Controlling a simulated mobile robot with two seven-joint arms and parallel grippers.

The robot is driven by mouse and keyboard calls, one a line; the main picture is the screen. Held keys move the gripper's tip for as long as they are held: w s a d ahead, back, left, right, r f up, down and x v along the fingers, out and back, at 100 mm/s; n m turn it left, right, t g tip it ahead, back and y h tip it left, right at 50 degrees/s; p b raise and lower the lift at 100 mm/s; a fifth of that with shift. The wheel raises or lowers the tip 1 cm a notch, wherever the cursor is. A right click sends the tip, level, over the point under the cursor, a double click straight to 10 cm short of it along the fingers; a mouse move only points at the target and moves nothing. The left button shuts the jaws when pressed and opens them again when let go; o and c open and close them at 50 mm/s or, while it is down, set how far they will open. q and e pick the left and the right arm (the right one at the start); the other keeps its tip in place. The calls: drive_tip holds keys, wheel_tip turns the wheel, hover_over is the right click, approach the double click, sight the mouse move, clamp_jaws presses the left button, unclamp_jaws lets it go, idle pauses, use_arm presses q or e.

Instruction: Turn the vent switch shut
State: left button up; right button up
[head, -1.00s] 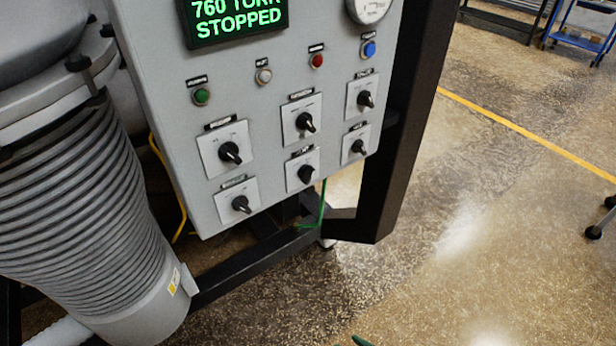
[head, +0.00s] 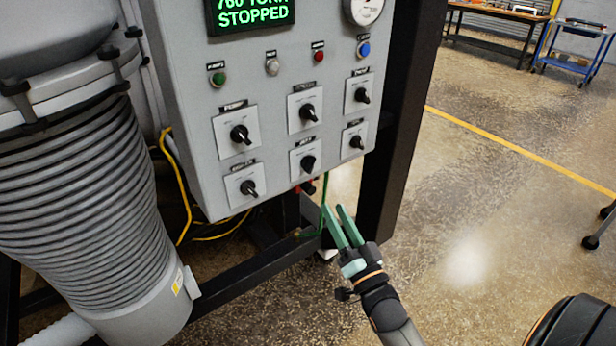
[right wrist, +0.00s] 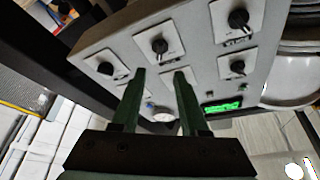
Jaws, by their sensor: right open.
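A grey control panel (head: 190,110) carries several black rotary switches on white plates, in two rows. The lower row has a left switch (head: 249,188), a middle switch (head: 308,162) and a right switch (head: 356,142). Their labels are too small to read, so I cannot tell which is the vent switch. My right gripper (head: 335,212) is open and empty, below the lower row and apart from the panel. In the upside-down right wrist view, its fingers (right wrist: 158,75) point toward the panel, with the lower middle switch (right wrist: 160,45) beyond them. My left gripper is not in view.
A green display (head: 250,14) reads STOPPED, above several small buttons. A ribbed grey bellows (head: 85,190) stands left of the panel. A black frame post (head: 395,130) stands at right. Open floor lies to the right, with a blue cart (head: 575,45) far back.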

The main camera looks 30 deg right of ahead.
sight(312, 169)
drive_tip(key=p+x, duration=0.1)
drive_tip(key=x, duration=1)
clamp_jaws()
idle(0.3)
